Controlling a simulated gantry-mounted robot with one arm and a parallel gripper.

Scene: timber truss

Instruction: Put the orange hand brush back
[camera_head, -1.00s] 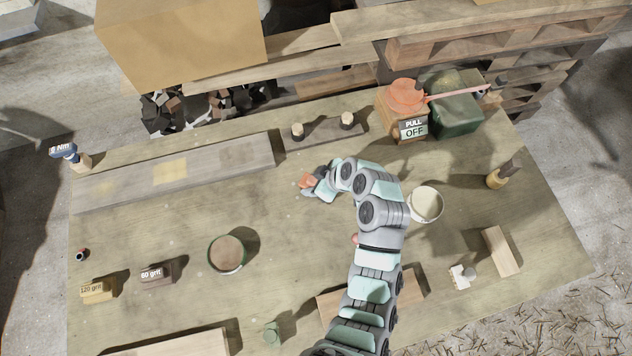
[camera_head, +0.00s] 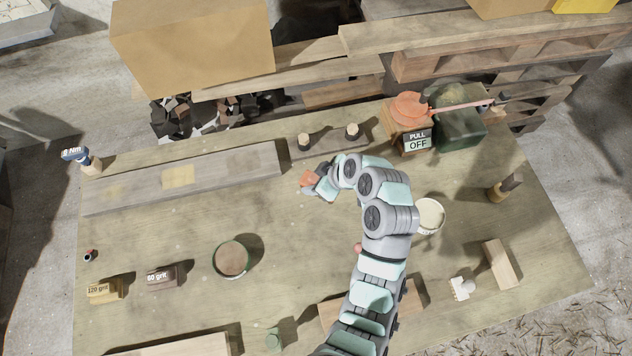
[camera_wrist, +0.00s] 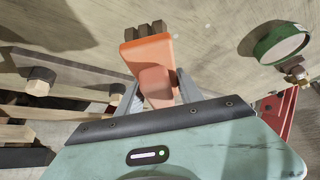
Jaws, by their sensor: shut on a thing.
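The orange hand brush (camera_head: 310,179) is in my gripper (camera_head: 321,186), over the middle of the bench. In the wrist view, my gripper (camera_wrist: 156,95) is shut on the brush (camera_wrist: 148,54), with one finger on each side of its narrower part. Dark brown bristle blocks show at its far end. I cannot tell how high the brush is above the bench. Its place of return cannot be told from these frames.
A dark board with two wooden-topped pegs (camera_head: 328,138) lies behind my gripper. A round green-rimmed tin (camera_head: 231,259) stands front left, a white pot (camera_head: 429,215) right beside my arm. A long grey plank (camera_head: 180,178) lies at left. The bench between plank and tin is clear.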

